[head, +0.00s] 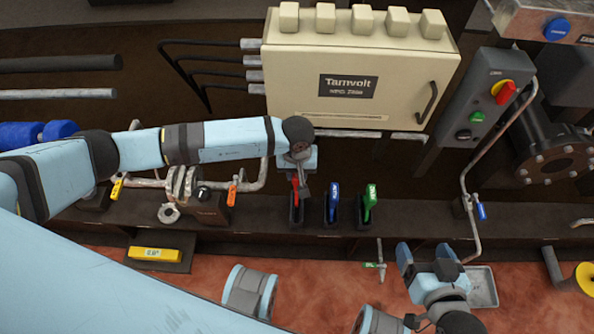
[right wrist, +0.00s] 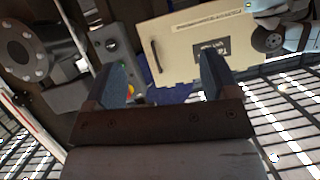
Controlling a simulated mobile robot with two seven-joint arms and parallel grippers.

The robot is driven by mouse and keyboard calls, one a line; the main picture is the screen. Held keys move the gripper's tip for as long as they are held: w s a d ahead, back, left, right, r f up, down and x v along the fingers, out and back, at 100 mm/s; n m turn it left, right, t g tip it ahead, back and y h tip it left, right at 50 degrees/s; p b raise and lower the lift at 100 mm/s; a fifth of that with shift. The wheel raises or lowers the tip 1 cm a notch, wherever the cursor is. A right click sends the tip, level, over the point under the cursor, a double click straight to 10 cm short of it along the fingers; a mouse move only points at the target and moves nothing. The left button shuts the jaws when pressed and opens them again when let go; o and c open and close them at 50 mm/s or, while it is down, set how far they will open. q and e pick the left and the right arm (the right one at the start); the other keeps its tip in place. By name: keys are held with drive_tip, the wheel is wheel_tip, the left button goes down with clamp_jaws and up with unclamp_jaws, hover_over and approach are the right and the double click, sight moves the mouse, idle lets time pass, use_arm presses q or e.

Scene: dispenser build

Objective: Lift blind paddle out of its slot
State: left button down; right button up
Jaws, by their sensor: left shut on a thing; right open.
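A red-handled piece (head: 295,187) stands in or just over the leftmost of three black slots (head: 297,212) on the dark ledge. A blue piece (head: 333,197) and a green piece (head: 370,197) stand upright in the other two slots. My left gripper (head: 303,185) comes down from above and is shut on the red piece, hiding part of it. I cannot tell how far its lower end sits in the slot. No label names which piece is the blind paddle. My right gripper (head: 428,256) is open and empty at the lower right; its two fingers show in the right wrist view (right wrist: 162,80).
A cream Tamvolt cabinet (head: 400,95) stands behind the slots. A grey switch panel (head: 482,95) and a black flange (head: 552,160) are at the right. A metal tray (head: 483,287) is beside my right gripper.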

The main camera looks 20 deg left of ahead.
use_arm(q)
drive_tip(key=shift+r, duration=0.25)
drive_tip(key=shift+r+p, duration=0.75)
drive_tip(key=shift+r, duration=0.2)
drive_tip(key=shift+r+p, duration=0.7)
drive_tip(key=shift+r, duration=0.65)
use_arm(e)
drive_tip(key=r, duration=0.3)
drive_tip(key=shift+w+r, duration=0.3)
drive_tip(key=shift+r, duration=0.1)
drive_tip(key=shift+f, duration=0.15)
